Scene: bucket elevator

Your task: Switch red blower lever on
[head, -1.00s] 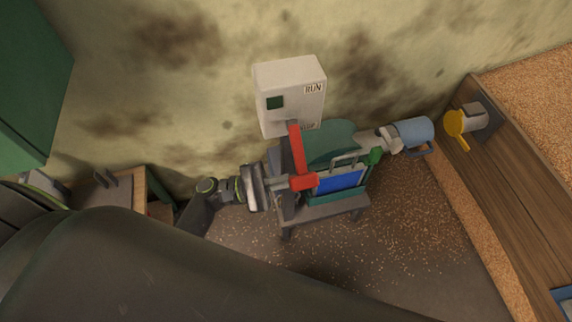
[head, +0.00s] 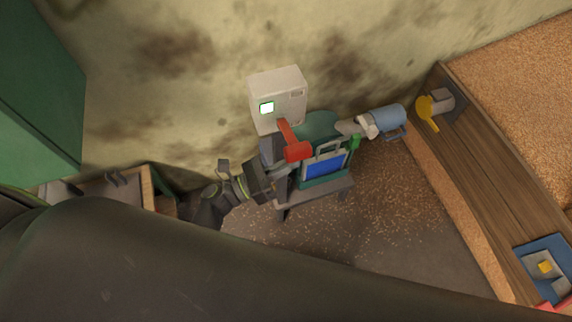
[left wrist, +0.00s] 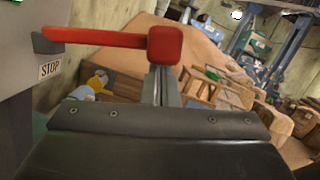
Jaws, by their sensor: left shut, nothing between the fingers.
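The red blower lever (head: 297,151) sticks out from a pale wall box (head: 278,92). A small window on the box (head: 267,107) glows whitish green. In the left wrist view the lever (left wrist: 110,38) stands out about level from its dark pivot, above a STOP label (left wrist: 50,70). My left gripper (head: 280,169) is shut and empty, just below the lever's red end. In the left wrist view its fingers (left wrist: 162,85) show right under the lever's end block; I cannot tell whether they touch it. My right gripper is out of view.
A green machine with a blue panel (head: 325,166) stands right of my left gripper. A light-blue motor-like cylinder (head: 388,119) and a yellow handle (head: 426,108) on a wooden wall are further right. A green cabinet (head: 35,90) is at upper left.

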